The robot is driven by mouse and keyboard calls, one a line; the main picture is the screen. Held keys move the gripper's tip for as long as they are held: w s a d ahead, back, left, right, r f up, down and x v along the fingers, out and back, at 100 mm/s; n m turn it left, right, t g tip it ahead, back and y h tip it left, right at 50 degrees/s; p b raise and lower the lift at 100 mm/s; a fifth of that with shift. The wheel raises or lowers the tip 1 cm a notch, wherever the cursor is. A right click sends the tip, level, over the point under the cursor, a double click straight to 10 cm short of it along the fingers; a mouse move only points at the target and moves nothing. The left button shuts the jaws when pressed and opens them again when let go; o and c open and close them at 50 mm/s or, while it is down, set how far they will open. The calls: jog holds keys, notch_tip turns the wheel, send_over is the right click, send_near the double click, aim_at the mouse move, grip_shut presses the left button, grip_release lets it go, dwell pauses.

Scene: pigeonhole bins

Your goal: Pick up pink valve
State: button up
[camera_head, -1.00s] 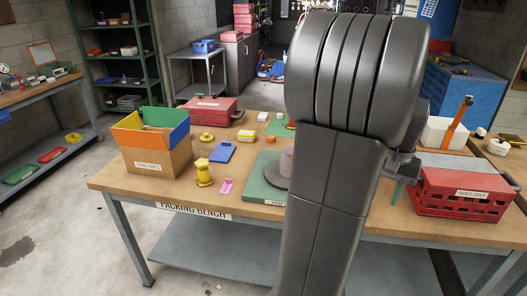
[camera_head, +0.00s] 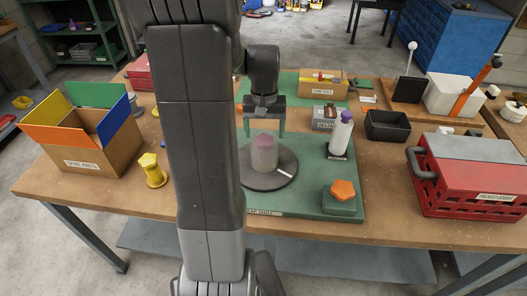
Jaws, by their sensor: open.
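My gripper (camera_head: 265,130) is open, pointing down, with its two greenish fingers apart. That cylinder stands upright on a dark round plate (camera_head: 279,169) on the green mat (camera_head: 310,202). I cannot tell whether the cylinder holds or is the pink valve. A small flat pink piece seen earlier near the yellow piece does not show now; my arm covers part of that area.
An orange knob (camera_head: 343,189) sits on a green block; a white purple-capped bottle (camera_head: 341,132) stands behind it. An open box (camera_head: 104,150) and a yellow piece (camera_head: 152,170) are left of my arm. A black bin (camera_head: 388,126) and red crate (camera_head: 468,180) are right.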

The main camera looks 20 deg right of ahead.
aim_at(265, 139)
jog(key=f, duration=0.3)
jog(key=shift+s+a+f+p, duration=0.1)
jog(key=shift+s+f+p, duration=0.25)
jog(key=shift+s, duration=0.05)
jog(key=shift+f, duration=0.6)
jog(key=c, duration=1.4)
notch_tip(265, 139, up, 10)
jog(key=shift+r+b, duration=0.1)
jog(key=shift+b, duration=0.25)
